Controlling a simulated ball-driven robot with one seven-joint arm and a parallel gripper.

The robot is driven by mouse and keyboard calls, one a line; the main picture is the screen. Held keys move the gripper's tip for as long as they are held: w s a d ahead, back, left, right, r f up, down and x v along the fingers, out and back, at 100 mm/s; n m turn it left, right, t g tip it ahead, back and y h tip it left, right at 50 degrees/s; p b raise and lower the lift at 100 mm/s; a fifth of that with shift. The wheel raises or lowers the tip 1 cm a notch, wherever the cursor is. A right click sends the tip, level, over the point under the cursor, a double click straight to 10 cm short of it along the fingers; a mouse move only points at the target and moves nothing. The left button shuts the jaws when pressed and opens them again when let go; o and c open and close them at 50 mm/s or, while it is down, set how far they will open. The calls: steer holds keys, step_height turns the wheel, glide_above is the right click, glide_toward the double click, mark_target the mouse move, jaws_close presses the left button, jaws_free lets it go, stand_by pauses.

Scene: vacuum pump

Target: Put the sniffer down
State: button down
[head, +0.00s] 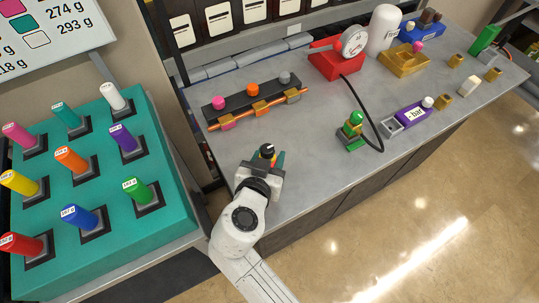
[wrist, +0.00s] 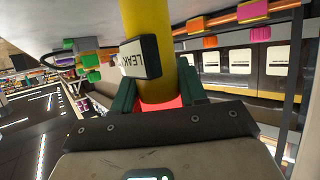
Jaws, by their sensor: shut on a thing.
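The sniffer (wrist: 149,22) is a thick yellow rod with a black-edged box reading "LEAK" on its side and a red part low between the fingers. My gripper (wrist: 158,95) is shut on it, with dark green fingers on both sides. In the head view, my gripper (head: 265,165) is over the front left part of the grey bench (head: 310,130). Only a small dark top of the sniffer (head: 267,149) shows there. Its lower end is hidden by my gripper and arm, so I cannot tell whether it touches the bench.
A black rack with coloured knobs and an orange pipe (head: 258,108) lies behind my gripper. A green and gold valve with a black hose (head: 352,130) stands to its right. A red gauge unit (head: 338,58) is at the back. A teal block of coloured pegs (head: 100,170) stands left.

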steer(key=shift+f, duration=0.1)
steer(key=c, duration=0.6)
jaws_free()
steer(key=shift+r, duration=0.3)
steer(key=b+v, duration=0.1)
steer(key=v, duration=1.1)
steer(key=shift+f+b, duration=0.1)
steer(key=shift+b, duration=0.3)
